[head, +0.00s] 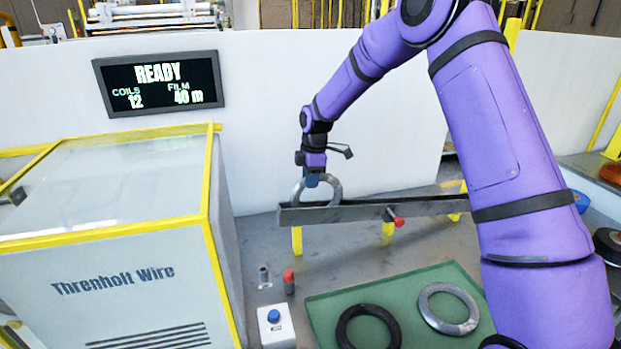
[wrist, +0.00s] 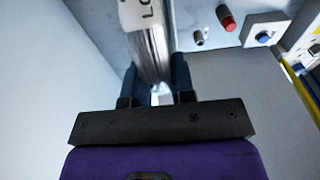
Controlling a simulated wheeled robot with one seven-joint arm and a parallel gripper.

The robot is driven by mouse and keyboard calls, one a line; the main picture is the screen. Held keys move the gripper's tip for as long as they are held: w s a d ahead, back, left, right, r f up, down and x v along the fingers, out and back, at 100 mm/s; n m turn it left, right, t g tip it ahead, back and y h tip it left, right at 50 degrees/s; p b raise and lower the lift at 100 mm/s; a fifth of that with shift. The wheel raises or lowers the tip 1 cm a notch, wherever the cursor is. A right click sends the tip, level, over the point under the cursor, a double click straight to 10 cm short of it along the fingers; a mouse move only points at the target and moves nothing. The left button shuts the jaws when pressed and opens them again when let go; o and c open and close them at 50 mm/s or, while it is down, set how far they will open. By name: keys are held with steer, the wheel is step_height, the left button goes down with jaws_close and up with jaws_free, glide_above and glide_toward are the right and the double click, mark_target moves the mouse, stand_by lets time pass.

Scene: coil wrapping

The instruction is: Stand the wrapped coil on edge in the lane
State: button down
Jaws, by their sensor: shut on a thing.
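A grey, shiny ring-shaped coil (head: 334,187) stands upright at the left end of the lane (head: 350,212), a long dark grey channel on yellow legs. Its lower part is hidden behind the lane's front wall, so I cannot tell whether it touches the floor of the lane. My gripper (head: 313,181) is shut on the top of the coil's rim from above. In the wrist view, the coil (wrist: 152,58) is edge-on between the two dark blue fingers of my gripper (wrist: 156,88). A white piece with black letters shows at the picture's top.
A red-tipped handle (head: 397,220) sticks out from the lane's front. A green mat (head: 330,304) holds a black coil (head: 345,334) and a grey coil (head: 425,308). A blue-button box (head: 274,326) and a red-topped post (head: 289,282) stand left of it, beside the yellow-edged machine (head: 110,260).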

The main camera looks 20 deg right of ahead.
steer(key=shift+f, duration=0.3)
steer(key=c, duration=0.9)
jaws_free()
steer(key=r, duration=0.7)
steer(key=d+r, duration=0.1)
steer(key=r, duration=0.2)
steer(key=shift+r, duration=0.35)
